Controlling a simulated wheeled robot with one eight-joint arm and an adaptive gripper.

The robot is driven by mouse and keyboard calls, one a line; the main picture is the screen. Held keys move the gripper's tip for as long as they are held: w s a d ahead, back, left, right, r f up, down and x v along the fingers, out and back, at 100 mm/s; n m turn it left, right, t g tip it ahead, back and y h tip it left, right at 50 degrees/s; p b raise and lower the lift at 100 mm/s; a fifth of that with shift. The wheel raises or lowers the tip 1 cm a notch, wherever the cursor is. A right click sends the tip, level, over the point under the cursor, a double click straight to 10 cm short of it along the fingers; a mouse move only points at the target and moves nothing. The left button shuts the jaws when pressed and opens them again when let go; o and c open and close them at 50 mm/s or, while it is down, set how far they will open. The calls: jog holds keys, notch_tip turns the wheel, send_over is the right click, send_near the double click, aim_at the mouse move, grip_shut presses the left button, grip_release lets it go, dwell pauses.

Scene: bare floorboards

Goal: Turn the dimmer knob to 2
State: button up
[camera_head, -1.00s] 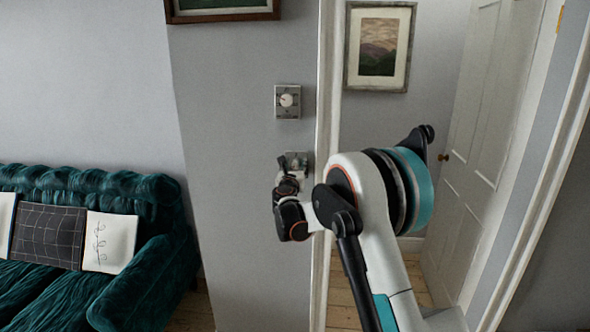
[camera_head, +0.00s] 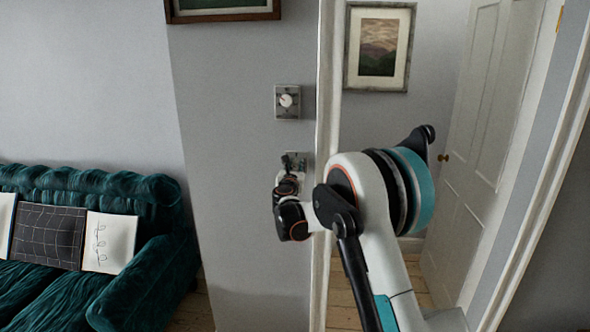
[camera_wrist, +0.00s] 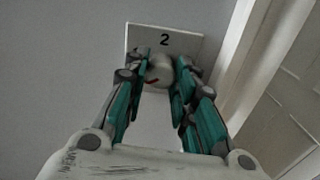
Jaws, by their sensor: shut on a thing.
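The dimmer knob (camera_wrist: 160,72) is a pale round knob on a white wall plate (camera_wrist: 197,44). The plate has a black "2" at its top. A red mark shows on the knob's lower left side, away from the "2". My gripper (camera_wrist: 163,66) has its grey and teal fingers on the left and right of the knob, shut on it. In the head view my gripper (camera_head: 289,172) is at the lower wall plate (camera_head: 300,160), which it largely covers. The knob is hidden there.
A second plate with a round white dial (camera_head: 287,101) is on the wall above. A white door frame (camera_head: 324,120) stands just right of my gripper, with an open door (camera_head: 480,150) beyond. A green sofa (camera_head: 150,250) is at lower left.

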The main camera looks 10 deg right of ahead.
jog(key=m, duration=0.6)
jog(key=shift+b, duration=0.4)
jog(key=m, duration=0.6)
jog(key=shift+m, duration=0.3)
jog(key=m, duration=0.6)
jog(key=shift+b, duration=0.4)
jog(key=m, duration=0.5)
jog(key=shift+m, duration=0.4)
grip_shut()
jog(key=o, duration=1.1)
grip_release()
jog(key=shift+c, duration=0.2)
jog(key=shift+a, duration=0.1)
jog(key=v, duration=1.2)
